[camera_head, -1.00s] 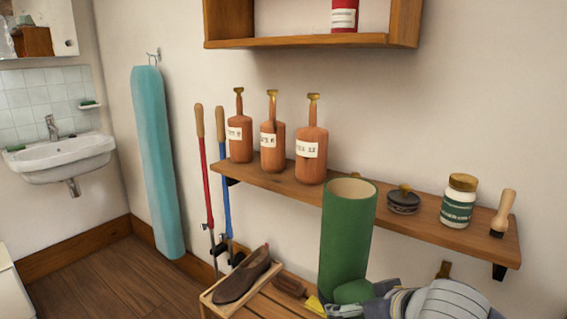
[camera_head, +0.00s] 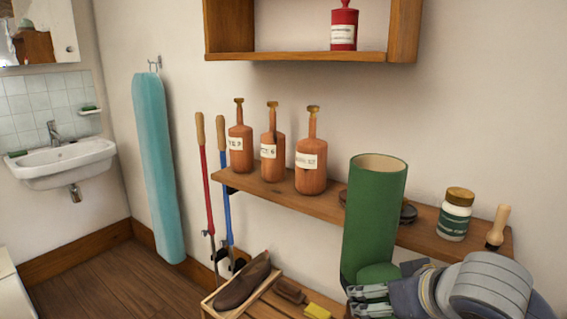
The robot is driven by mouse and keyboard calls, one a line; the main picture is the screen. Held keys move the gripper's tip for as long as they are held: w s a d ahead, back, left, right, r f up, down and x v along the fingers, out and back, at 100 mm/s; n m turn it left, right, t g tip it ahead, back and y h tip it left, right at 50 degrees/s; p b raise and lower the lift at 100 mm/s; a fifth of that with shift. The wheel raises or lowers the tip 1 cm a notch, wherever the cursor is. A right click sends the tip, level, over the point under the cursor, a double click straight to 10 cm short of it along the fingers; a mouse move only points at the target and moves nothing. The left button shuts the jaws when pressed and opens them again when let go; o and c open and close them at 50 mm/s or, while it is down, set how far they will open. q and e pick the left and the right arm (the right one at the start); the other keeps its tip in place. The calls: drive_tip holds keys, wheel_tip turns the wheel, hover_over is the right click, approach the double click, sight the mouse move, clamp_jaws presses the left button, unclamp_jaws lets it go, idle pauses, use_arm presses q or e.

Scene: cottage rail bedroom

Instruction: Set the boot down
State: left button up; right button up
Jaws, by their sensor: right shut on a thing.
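A tall green boot (camera_head: 374,215) stands upright at the right of the head view, its open top up. My right gripper (camera_head: 372,300) comes in from the lower right and is shut on the boot near its foot. The boot's lower end is partly hidden by the gripper and cut by the frame's edge, so I cannot tell whether it touches anything below. It hides part of the wall shelf behind it. My left gripper is out of the frame.
A wooden rack (camera_head: 213,309) below holds a brown shoe (camera_head: 242,284), a brush (camera_head: 289,291) and a yellow item (camera_head: 317,311). The wall shelf (camera_head: 330,207) bears brown bottles (camera_head: 311,167), a jar (camera_head: 455,214) and a wooden-handled tool (camera_head: 498,228). Two long-handled tools (camera_head: 222,185) lean left.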

drive_tip(key=s+r+n+y+p, duration=0.1)
drive_tip(key=p, duration=0.1)
drive_tip(key=s+r+n+g+y+p, duration=0.1)
drive_tip(key=n+p, duration=0.1)
drive_tip(key=p, duration=0.1)
drive_tip(key=s+r+n+y+p, duration=0.1)
drive_tip(key=s+p, duration=0.1)
drive_tip(key=shift+a+n+g, duration=0.3)
drive_tip(key=shift+a+n, duration=0.1)
drive_tip(key=s+r+n+p, duration=0.1)
drive_tip(key=p, duration=0.1)
drive_tip(key=s+d+r+n+g+y+p, duration=0.1)
drive_tip(key=p, duration=0.1)
drive_tip(key=s+r+n+y+p, duration=0.1)
drive_tip(key=s+p, duration=0.1)
drive_tip(key=shift+d+g, duration=0.25)
drive_tip(key=shift+g, duration=0.15)
drive_tip(key=shift+s+d+n+p, duration=0.2)
drive_tip(key=shift+n+p, duration=0.1)
drive_tip(key=shift+p, duration=0.15)
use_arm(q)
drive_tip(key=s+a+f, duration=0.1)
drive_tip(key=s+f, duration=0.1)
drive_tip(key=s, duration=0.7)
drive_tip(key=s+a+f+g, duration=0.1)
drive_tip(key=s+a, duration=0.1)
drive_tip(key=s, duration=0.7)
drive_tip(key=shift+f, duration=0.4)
